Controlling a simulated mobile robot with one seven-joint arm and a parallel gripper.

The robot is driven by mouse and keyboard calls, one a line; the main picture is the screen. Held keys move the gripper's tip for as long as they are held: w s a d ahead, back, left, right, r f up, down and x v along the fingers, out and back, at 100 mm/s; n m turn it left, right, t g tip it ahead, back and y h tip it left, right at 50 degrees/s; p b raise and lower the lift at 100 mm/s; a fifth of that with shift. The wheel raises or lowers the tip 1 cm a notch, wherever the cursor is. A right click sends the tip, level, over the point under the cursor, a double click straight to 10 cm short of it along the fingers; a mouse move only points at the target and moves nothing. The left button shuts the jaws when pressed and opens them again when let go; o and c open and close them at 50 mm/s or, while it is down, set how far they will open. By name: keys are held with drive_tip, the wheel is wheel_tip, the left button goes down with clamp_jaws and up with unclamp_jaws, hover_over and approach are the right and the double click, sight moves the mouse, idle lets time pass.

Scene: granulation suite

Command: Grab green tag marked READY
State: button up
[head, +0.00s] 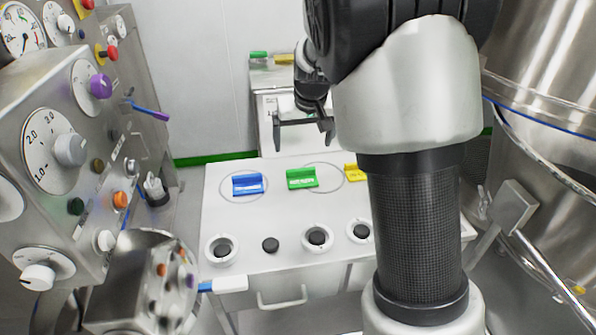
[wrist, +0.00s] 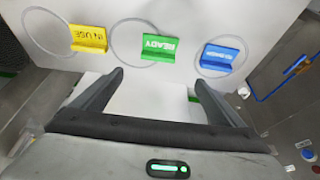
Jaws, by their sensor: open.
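The green tag (head: 301,179) lies on the white tabletop, partly over the left side of a drawn circle. In the wrist view the green tag (wrist: 161,48) reads READY. My gripper (head: 304,143) is open and empty, above the far side of the table and beyond the tag in the head view. In the wrist view my gripper's spread fingertips (wrist: 159,79) lie below the green tag in the picture, apart from it.
A blue tag (head: 247,184) lies left of the green one, inside a circle. A yellow IN USE tag (wrist: 88,38) lies on its other side. Round black-centred fittings (head: 317,237) line the near edge. A control panel (head: 60,130) stands left, a steel vessel (head: 545,60) right.

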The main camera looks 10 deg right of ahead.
drive_tip(key=b, duration=0.1)
hover_over(301, 170)
drive_tip(key=s, duration=0.2)
drive_tip(key=f, duration=0.8)
drive_tip(key=shift+s+a+f, duration=0.1)
drive_tip(key=shift+s+a, duration=0.1)
drive_tip(key=shift+a, duration=0.05)
drive_tip(key=shift+d+b+x, duration=0.15)
drive_tip(key=shift+b+x, duration=0.15)
drive_tip(key=shift+x, duration=1)
drive_tip(key=shift+d+b+x, duration=0.15)
drive_tip(key=shift+b+x, duration=0.15)
drive_tip(key=shift+x, duration=1.05)
drive_tip(key=shift+s, duration=0.25)
drive_tip(key=c, duration=1.1)
